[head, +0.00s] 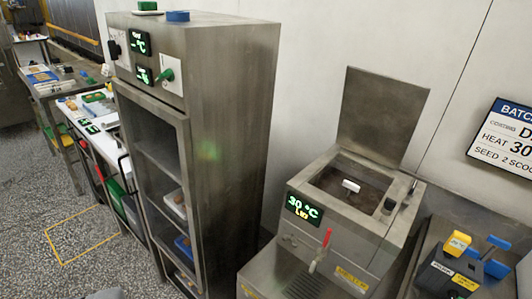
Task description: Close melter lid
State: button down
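The melter (330,232) is a steel box at the right, with a green-lit display reading 30 °C and a yellow label on its front. Its lid (383,112) is a flat grey metal panel. The lid stands open, nearly upright at the back edge of the melter, near the wall. The tank opening (340,200) is uncovered and shows dark brown contents, with a small white object (351,186) in it. A red-handled lever (326,238) sits on the front. I cannot make out my gripper in this view.
A tall steel cabinet (235,120) with a glass door stands left of the melter. Work tables with trays are farther left. A bench with yellow and blue tools (457,243) is at the right. Speckled floor (50,215) is open at lower left.

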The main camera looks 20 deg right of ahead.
aim_at(380, 115)
jog(key=z, duration=0.65)
jog(key=i, duration=1)
jog(key=z, duration=0.75)
jog(key=i, duration=0.3)
jog(key=z, duration=0.15)
jog(key=k, duration=0.85)
jog(key=z, duration=0.15)
jog(key=i, duration=0.9)
jog(key=u, duration=0.05)
